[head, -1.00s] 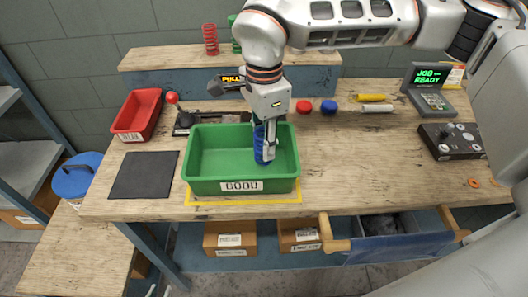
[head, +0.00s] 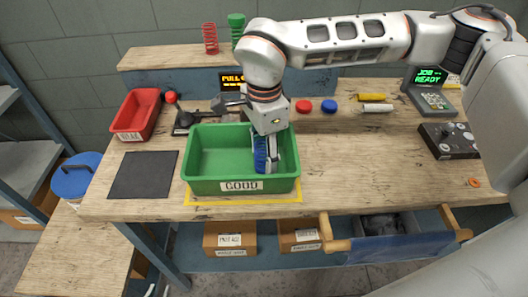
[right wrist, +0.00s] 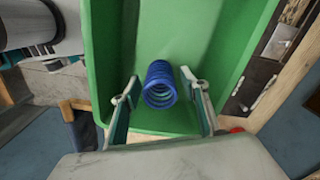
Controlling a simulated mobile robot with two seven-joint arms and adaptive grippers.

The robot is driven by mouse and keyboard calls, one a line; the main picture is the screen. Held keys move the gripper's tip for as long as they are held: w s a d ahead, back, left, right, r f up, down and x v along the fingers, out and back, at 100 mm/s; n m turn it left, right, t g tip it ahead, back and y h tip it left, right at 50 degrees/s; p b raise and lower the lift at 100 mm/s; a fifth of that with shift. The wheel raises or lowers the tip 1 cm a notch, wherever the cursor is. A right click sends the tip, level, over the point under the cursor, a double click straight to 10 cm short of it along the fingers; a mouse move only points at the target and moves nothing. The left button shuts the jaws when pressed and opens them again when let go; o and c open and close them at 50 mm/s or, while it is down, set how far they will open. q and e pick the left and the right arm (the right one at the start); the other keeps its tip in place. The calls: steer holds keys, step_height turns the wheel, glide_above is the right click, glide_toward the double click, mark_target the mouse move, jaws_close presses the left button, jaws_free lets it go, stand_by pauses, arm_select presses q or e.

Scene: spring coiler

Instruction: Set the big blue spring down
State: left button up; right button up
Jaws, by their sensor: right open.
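The big blue spring (head: 259,155) is inside the green GOOD bin (head: 205,187), toward its right end. It looks roughly upright in the head view and shows end-on in the right wrist view (right wrist: 160,85). My right gripper (head: 267,168) reaches down into the bin around the spring. In the right wrist view its two fingers (right wrist: 160,110) are spread, one on each side of the spring, with gaps between. The bin's front wall hides the lowest part of the spring. My left gripper cannot be made out.
A red bin (head: 137,115) and a dark mat (head: 143,176) lie left of the green bin. A lever device (head: 183,122) stands behind it. Red (head: 302,106) and blue (head: 328,107) caps sit behind right. An open drawer (head: 390,226) juts from the front. The bench's right middle is clear.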

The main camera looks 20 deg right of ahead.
steer(key=shift+r, duration=0.1)
step_height(320, 180, up, 12)
steer(key=shift+p, duration=0.3)
stand_by(0.6)
